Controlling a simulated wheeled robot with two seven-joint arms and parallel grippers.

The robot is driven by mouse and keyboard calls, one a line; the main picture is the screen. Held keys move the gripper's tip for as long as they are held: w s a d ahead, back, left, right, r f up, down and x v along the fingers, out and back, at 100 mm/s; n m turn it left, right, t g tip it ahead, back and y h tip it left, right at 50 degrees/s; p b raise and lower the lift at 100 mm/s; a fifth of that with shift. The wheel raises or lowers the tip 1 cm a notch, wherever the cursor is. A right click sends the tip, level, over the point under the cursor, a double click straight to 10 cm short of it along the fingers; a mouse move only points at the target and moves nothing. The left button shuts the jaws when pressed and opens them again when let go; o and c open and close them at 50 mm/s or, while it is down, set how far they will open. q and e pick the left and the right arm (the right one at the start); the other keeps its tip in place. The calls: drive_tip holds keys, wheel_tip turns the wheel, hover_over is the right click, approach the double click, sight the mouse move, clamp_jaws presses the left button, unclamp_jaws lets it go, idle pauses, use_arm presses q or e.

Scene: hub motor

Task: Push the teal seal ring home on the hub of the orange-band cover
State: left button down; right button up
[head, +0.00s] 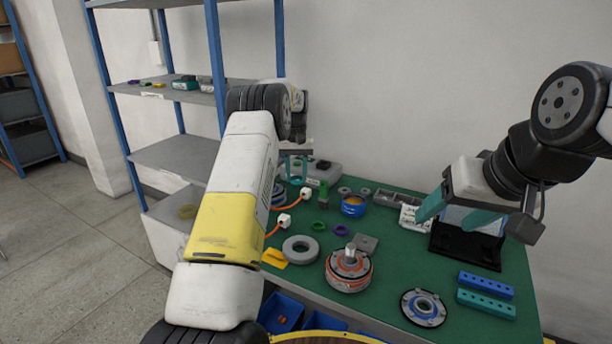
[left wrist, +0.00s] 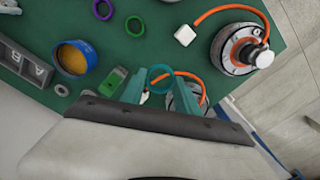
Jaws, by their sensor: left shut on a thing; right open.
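The teal seal ring (left wrist: 160,78) is held between the teal fingertips of my left gripper (left wrist: 158,92). In the head view my left gripper (head: 296,166) is over the back left of the table, and the ring cannot be made out clearly there. A round unit with an orange band (head: 349,279), which looks like the orange-band cover, sits at the front middle of the table with a metal hub standing up at its centre. My left gripper is well behind it, so the ring is apart from the hub. My right gripper (head: 458,212) is open and empty at the back right.
A motor with an orange cable (left wrist: 238,50) is hidden by my left arm in the head view. A grey ring (head: 300,250), a blue-ringed disc (head: 423,308), blue and teal bars (head: 486,285) and a black stand (head: 465,248) lie around. A blue tin (head: 353,208) stands behind.

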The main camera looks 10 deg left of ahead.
use_arm(q)
hover_over(352, 246)
drive_tip(key=shift+w+a, duration=0.1)
drive_tip(key=shift+a, duration=0.05)
drive_tip(key=shift+s+d+f, duration=0.15)
drive_tip(key=shift+s+d, duration=0.05)
drive_tip(key=shift+s, duration=0.05)
drive_tip(key=shift+w+f, duration=0.1)
drive_tip(key=shift+f, duration=1.25)
drive_tip(key=shift+f, duration=0.1)
idle(0.6)
drive_tip(key=shift+f, duration=1.1)
drive_tip(key=shift+f, duration=0.15)
drive_tip(key=shift+f, duration=0.7)
drive_tip(key=shift+f, duration=0.15)
drive_tip(key=shift+f, duration=0.55)
